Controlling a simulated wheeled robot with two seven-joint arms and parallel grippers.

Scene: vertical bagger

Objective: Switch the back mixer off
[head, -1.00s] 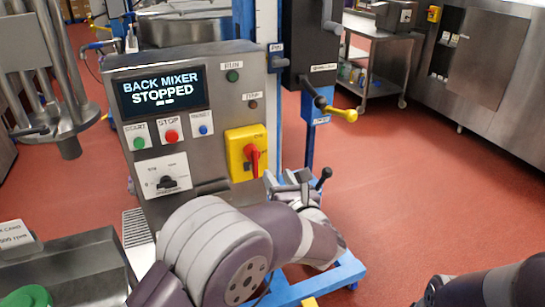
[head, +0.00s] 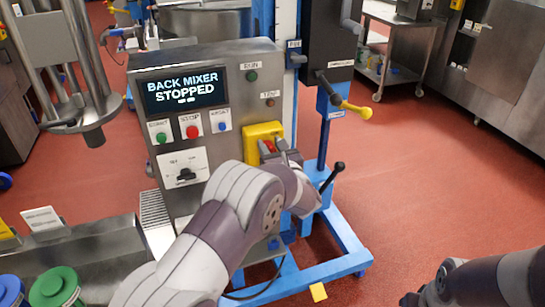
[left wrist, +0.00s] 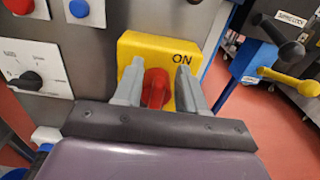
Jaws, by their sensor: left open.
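The back mixer's control panel (head: 215,75) has a lit display (head: 181,88) reading BACK MIXER STOPPED. At its lower right is a yellow switch plate (head: 262,132) with a red rotary handle; in the left wrist view the plate (left wrist: 130,45) shows ON at its upper right. The red handle (left wrist: 155,88) stands roughly upright. My left gripper (head: 283,152) is at the switch; in the left wrist view its open fingers (left wrist: 157,88) stand either side of the handle. Contact cannot be told. My right arm's end (head: 430,288) is at the lower right, its jaws unclear.
Green start (head: 161,138), red stop (head: 192,132) and blue reset (head: 222,126) buttons sit left of the switch, above a black selector knob (head: 186,175). A yellow-handled lever (head: 355,109) stands to the right. The red floor at right is open.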

